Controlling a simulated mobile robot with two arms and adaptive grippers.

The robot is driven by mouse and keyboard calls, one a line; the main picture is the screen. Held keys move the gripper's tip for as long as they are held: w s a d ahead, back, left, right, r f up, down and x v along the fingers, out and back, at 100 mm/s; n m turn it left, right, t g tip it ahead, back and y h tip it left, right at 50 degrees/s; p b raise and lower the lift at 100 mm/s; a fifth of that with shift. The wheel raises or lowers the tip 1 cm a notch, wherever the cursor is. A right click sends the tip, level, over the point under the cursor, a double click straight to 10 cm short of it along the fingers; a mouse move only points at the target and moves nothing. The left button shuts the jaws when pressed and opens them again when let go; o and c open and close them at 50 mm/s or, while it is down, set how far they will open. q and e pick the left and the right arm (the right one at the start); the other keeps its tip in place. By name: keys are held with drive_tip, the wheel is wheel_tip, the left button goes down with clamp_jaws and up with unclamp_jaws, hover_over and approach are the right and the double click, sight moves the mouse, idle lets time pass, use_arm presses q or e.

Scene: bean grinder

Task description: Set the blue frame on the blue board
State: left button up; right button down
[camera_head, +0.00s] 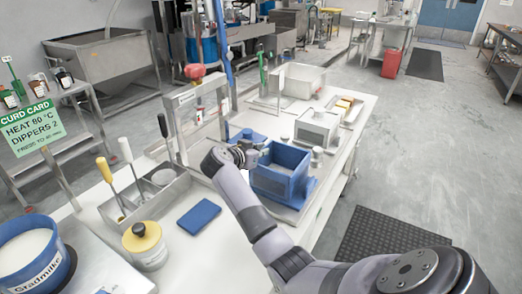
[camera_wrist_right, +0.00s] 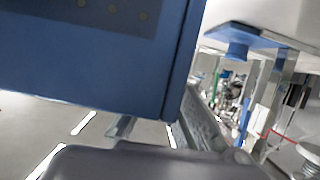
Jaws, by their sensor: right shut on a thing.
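The blue frame (camera_head: 278,182) is an open-topped blue box shape at the middle of the bench in the head view. It fills the upper left of the right wrist view (camera_wrist_right: 85,60). My right gripper (camera_head: 261,154) is shut on its upper left edge; the fingertips are partly hidden against it. The frame is upright over a grey tray; I cannot tell whether it touches the tray. The flat blue board (camera_head: 199,216) lies on the bench, nearer and left of the frame, with nothing on it. My left gripper is not in view.
A blue plate with a knob (camera_head: 247,135) lies behind my gripper. A grey metal box (camera_head: 318,128) stands beyond the frame. A tool holder (camera_head: 145,200), a yellow-lidded jar (camera_head: 145,245) and a metal stand (camera_head: 175,125) surround the board's left side.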

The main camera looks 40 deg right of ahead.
drive_tip(key=shift+f, duration=0.2)
drive_tip(key=c, duration=1.8)
unclamp_jaws()
drive_tip(key=shift+f, duration=0.1)
drive_tip(key=shift+r, duration=0.2)
drive_tip(key=v, duration=1.2)
drive_tip(key=shift+s+r, duration=0.1)
drive_tip(key=shift+r, duration=0.2)
